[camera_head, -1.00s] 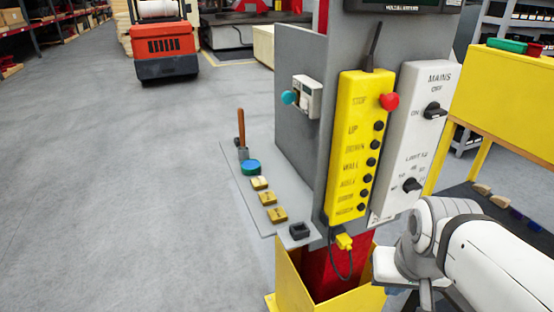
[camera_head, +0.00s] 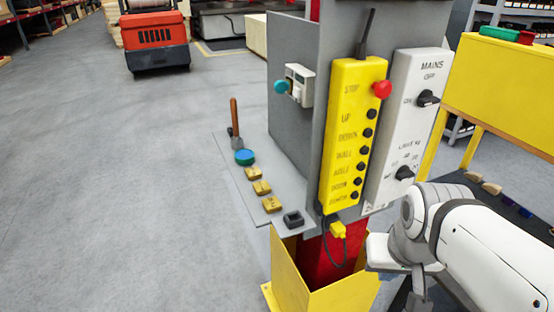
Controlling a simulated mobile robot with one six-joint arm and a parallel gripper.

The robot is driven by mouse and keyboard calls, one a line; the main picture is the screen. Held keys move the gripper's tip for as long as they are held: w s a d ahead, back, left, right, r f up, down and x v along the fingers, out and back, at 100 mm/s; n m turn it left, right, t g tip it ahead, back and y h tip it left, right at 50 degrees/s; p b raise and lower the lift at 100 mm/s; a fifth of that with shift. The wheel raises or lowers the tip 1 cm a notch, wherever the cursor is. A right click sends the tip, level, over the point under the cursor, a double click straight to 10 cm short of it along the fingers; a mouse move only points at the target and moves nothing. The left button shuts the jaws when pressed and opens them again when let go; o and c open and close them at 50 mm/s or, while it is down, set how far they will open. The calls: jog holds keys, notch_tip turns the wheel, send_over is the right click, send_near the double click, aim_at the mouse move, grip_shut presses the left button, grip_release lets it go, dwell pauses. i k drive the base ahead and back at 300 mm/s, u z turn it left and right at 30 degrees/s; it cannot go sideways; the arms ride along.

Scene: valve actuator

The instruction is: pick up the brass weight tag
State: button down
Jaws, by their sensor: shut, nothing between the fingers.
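Several small pieces lie on a narrow grey shelf (camera_head: 249,189) beside the control panel. Among them are three brass-coloured tags in a row: a far tag (camera_head: 253,173), a middle tag (camera_head: 262,187) and a near tag (camera_head: 272,204). Their markings are too small to read, so I cannot tell which is the weight tag. Nothing touches them. My white arm fills the lower right, well to the right of the shelf. I cannot make out the gripper's fingers.
A blue-topped round piece (camera_head: 245,157), a wooden-handled tool (camera_head: 235,120) and a black square holder (camera_head: 293,219) share the shelf. A yellow pendant (camera_head: 350,130) and white mains box (camera_head: 405,130) stand right. Floor left is clear.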

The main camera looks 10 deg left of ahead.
aim_at(272, 204)
jog(key=u, duration=1.7)
jog(key=k, duration=0.85)
jog(key=z, duration=0.65)
jog(key=i, duration=1)
